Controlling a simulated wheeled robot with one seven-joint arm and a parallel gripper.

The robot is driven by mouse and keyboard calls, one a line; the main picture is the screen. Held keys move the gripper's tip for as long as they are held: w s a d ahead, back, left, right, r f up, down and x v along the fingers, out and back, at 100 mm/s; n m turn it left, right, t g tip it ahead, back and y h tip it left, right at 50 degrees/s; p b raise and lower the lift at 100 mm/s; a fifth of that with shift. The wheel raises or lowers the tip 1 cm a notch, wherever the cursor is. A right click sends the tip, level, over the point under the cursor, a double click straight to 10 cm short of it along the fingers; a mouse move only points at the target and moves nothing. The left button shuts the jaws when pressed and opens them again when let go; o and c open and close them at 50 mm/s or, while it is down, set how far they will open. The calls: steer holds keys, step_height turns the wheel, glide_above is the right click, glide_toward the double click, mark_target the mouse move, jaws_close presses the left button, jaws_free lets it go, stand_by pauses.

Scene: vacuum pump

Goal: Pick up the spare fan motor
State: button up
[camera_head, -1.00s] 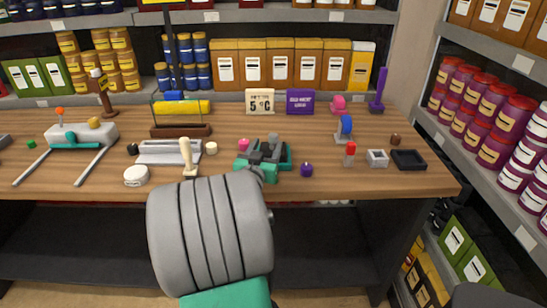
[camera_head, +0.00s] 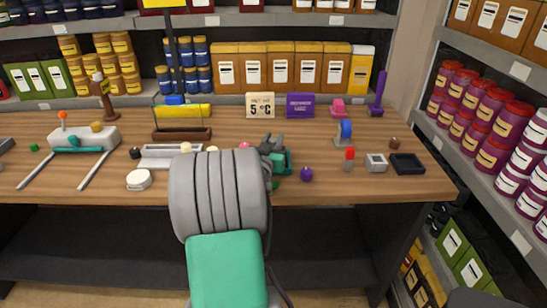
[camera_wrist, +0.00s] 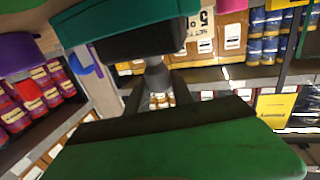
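A teal device (camera_head: 283,166) stands on the workbench behind my forearm, which hides much of it. A teal body with a black block (camera_wrist: 150,38) fills the top of the wrist view. A grey round part (camera_wrist: 157,76) sticks out below the block. I cannot tell for sure which part is the spare fan motor. My gripper (camera_head: 271,144) is at the device, its dark grey fingers partly hidden by the arm. In the wrist view my gripper's fingers (camera_wrist: 158,92) lie on both sides of the grey part; whether they touch it is unclear.
A purple knob-like item (camera_head: 306,174) stands right of the device. A blue round item (camera_head: 345,130), a red-topped item (camera_head: 350,156), a small grey box (camera_head: 377,162) and a black tray (camera_head: 407,163) are farther right. A glass-sided case (camera_head: 181,122) is behind left. Bare wood (camera_head: 370,188) shows front right.

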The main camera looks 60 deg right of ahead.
jaws_close()
stand_by(0.8)
steer(key=shift+r, duration=0.15)
